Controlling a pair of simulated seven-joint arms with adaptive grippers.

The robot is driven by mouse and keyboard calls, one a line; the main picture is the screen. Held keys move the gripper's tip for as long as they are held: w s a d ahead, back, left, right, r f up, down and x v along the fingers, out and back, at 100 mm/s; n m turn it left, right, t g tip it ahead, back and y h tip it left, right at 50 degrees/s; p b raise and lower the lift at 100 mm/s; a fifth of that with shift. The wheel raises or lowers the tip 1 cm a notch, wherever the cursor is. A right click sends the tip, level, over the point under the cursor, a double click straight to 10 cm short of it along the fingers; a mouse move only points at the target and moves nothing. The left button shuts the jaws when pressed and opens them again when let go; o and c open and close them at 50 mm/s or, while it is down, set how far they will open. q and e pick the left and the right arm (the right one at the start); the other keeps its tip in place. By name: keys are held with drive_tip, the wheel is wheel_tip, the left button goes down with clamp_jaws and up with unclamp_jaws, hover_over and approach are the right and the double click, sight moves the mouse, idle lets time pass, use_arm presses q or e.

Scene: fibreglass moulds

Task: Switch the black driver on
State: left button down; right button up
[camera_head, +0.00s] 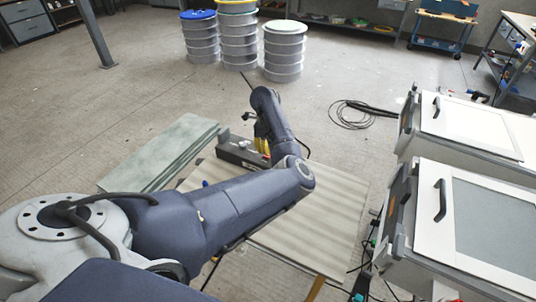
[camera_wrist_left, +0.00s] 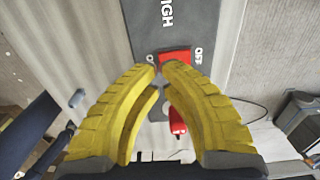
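The black driver (camera_head: 238,152) is a low dark box on the pale table, partly hidden behind my left arm in the head view. In the left wrist view, its dark grey top face (camera_wrist_left: 172,25) carries white lettering, including HIGH and OFF. A red switch (camera_wrist_left: 178,56) sits beside the OFF mark. My left gripper (camera_wrist_left: 160,67) has yellow fingers with tips close together, right at the near edge of the switch. Contact cannot be told. No object shows between the tips. The gripper also shows in the head view (camera_head: 262,147), above the driver. My right gripper is out of view.
A second red part (camera_wrist_left: 177,121) shows between the fingers. Greenish sheets (camera_head: 165,150) lie left of the driver. The pale table (camera_head: 320,215) is mostly bare to its right. White machines with handled lids (camera_head: 490,215) stand at right. Drums (camera_head: 284,50) and a cable coil (camera_head: 350,114) are farther back.

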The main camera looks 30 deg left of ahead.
sight(266, 157)
use_arm(q)
drive_tip(key=shift+f, duration=1.85)
idle(1.1)
drive_tip(key=shift+r, duration=3.5)
